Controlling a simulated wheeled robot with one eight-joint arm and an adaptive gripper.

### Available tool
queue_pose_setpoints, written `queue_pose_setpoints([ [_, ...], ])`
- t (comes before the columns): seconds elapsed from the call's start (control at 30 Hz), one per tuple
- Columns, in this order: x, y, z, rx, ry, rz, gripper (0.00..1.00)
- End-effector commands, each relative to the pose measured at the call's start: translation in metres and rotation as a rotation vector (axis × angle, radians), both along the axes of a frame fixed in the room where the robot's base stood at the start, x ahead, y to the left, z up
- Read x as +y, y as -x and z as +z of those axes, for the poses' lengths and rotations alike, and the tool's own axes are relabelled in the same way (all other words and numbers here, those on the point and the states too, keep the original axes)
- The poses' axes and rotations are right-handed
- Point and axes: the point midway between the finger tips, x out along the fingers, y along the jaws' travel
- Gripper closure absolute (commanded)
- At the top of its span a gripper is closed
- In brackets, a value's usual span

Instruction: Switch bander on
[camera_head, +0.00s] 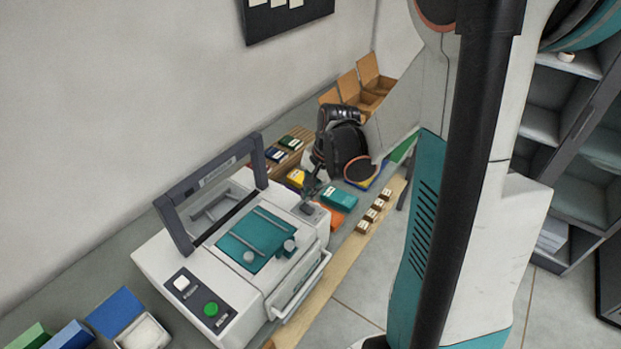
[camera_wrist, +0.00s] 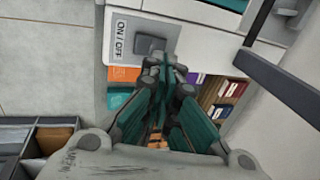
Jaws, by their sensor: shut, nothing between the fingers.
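The bander (camera_head: 250,240) is a white machine with a dark arch and a teal plate, standing on the bench in the head view. In the wrist view, its white side carries an ON / OFF label (camera_wrist: 121,40) and a dark square switch (camera_wrist: 149,46) beside it. My gripper (camera_wrist: 165,70) is shut and empty, its fingertips close to the switch. I cannot tell whether they touch it. In the head view my gripper (camera_head: 312,194) is at the bander's far right end, and the switch cannot be made out there.
A green button (camera_head: 211,310) and a white button (camera_head: 182,283) are on the bander's front panel. Coloured boxes, including a teal one (camera_head: 339,198), lie beyond my gripper. Small wooden blocks (camera_head: 373,212) line the bench edge. Open cartons (camera_head: 357,92) stand at the back.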

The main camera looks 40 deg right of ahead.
Motion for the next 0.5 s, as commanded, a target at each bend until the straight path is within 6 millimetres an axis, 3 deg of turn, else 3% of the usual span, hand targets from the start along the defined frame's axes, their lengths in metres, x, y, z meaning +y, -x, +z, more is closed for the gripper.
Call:
queue_pose_setpoints([
  [0.2, 0.002, -0.006, -0.023, 0.000, 0.000, 0.001, 1.00],
  [0.5, 0.003, -0.007, -0.027, 0.000, 0.000, 0.001, 1.00],
])
